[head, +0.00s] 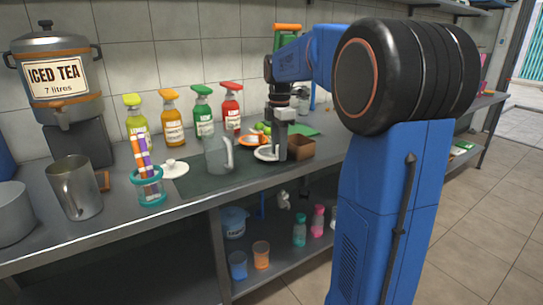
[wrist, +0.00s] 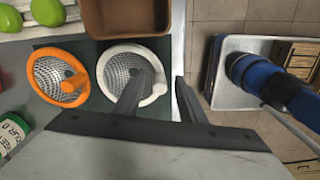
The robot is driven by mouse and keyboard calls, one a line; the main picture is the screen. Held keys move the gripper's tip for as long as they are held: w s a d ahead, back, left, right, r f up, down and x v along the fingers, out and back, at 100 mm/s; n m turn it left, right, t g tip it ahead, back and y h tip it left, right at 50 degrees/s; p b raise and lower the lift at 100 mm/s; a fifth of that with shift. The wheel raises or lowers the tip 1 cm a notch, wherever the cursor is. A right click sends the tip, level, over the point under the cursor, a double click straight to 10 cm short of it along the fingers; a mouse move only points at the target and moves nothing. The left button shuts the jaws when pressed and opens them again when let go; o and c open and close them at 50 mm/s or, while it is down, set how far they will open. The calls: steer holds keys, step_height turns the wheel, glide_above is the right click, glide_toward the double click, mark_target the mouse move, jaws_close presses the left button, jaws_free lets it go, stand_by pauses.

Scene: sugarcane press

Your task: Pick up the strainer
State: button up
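Two strainers lie side by side on the dark mat. The white strainer (wrist: 112,62) has a metal mesh bowl and a white rim and handle; the orange strainer (wrist: 48,62) is to its left. In the head view the white strainer (head: 264,154) is partly hidden by my gripper (head: 281,148), and the orange strainer (head: 249,140) is just behind it. In the wrist view my gripper (wrist: 161,76) is open, with its left finger across the white strainer's right side and its right finger beyond the rim. The white handle shows between the fingers; contact cannot be told.
A brown box (wrist: 125,17) stands close beside the white strainer. A clear pitcher (head: 218,155) is left of my gripper in the head view. The counter edge (head: 190,208) runs along the front.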

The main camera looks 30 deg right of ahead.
jaws_close()
